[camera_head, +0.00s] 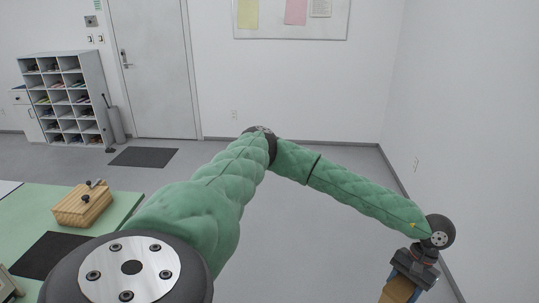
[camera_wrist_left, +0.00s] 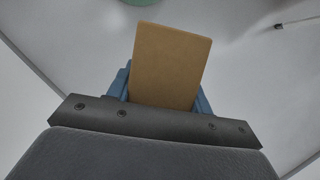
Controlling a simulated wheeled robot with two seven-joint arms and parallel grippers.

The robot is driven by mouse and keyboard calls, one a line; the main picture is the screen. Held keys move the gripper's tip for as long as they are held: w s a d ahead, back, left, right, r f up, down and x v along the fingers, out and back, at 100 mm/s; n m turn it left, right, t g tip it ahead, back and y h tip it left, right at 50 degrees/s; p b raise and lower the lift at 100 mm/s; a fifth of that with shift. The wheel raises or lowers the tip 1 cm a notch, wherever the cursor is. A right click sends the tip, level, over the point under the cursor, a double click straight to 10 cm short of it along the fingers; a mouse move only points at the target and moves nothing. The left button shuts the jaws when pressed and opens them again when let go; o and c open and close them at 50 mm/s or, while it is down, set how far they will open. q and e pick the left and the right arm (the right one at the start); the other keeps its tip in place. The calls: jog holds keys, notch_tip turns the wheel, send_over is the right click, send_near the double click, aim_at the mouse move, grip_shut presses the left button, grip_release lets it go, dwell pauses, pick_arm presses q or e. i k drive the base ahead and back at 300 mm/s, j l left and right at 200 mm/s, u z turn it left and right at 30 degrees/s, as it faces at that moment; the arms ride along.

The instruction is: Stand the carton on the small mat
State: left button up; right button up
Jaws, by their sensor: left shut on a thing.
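The carton (camera_head: 397,290) is a plain brown box held in my left gripper (camera_head: 411,270), at the lower right of the head view, out over the grey floor. The head view's bottom edge cuts it off. In the left wrist view the carton (camera_wrist_left: 170,65) stands out between the two blue fingers, which are shut on its sides. A dark mat (camera_head: 45,256) lies flat on the green table at the left, far from the carton; my arm hides part of that area. My right gripper is not in view.
A larger dark mat (camera_head: 143,157) lies on the floor near the door (camera_head: 155,70). A white wall (camera_head: 470,120) rises close to the right of my gripper.

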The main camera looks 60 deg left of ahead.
aim_at(53, 255)
jog(key=u, duration=0.45)
jog(key=j+u, duration=0.15)
jog(key=u, duration=0.3)
jog(key=i+u, duration=0.1)
jog(key=u, duration=0.8)
